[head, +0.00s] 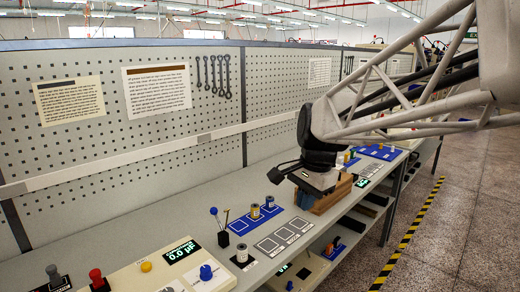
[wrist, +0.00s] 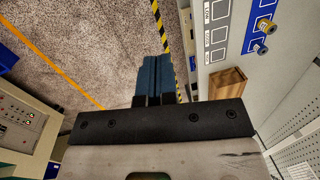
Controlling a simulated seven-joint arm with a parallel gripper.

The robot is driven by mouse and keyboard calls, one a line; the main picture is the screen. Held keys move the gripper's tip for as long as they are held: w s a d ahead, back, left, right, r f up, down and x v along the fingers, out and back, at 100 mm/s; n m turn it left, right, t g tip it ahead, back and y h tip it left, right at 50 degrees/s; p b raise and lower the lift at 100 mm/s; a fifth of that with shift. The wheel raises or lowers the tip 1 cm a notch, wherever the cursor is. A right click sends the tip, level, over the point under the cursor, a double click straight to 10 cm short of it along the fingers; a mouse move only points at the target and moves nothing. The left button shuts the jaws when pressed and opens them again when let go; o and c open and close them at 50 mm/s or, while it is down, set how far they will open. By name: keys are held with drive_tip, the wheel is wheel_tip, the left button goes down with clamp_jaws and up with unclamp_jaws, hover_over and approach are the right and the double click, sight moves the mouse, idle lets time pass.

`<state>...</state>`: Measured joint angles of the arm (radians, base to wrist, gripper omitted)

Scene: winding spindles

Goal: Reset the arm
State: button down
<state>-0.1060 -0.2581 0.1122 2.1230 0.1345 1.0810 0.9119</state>
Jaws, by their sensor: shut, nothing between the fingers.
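My gripper (head: 277,174) is at the end of my arm, above the bench near the wooden block in the head view. In the wrist view its two dark blue fingers (wrist: 151,58) lie together, shut and empty. Two spools, one upper (head: 270,202) and one lower (head: 255,212), stand on a blue mat (head: 240,226) to the left of and below the gripper in the head view. They also show at the upper right of the wrist view (wrist: 265,26). The gripper touches none of the spools.
The wooden block (head: 334,194) sits on the bench just below my gripper. A mat with marked squares (head: 285,238), a blue-topped lever (head: 214,211) and a meter panel (head: 130,275) are nearby. A pegboard (head: 110,150) runs behind. Open floor (wrist: 80,45) lies beside the bench.

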drive_tip(key=s+d+f+n, duration=0.2)
drive_tip(key=s+n, duration=0.1)
drive_tip(key=s, duration=0.4)
drive_tip(key=s+d+f+n+t+h, duration=0.1)
drive_tip(key=s+d+f+n, duration=0.2)
drive_tip(key=s, duration=0.4)
drive_tip(key=s+d+f+n, duration=0.2)
drive_tip(key=s+d+n, duration=0.1)
drive_tip(key=s, duration=0.5)
drive_tip(key=shift+f+n+t+h, duration=0.3)
drive_tip(key=shift+n+t, duration=0.1)
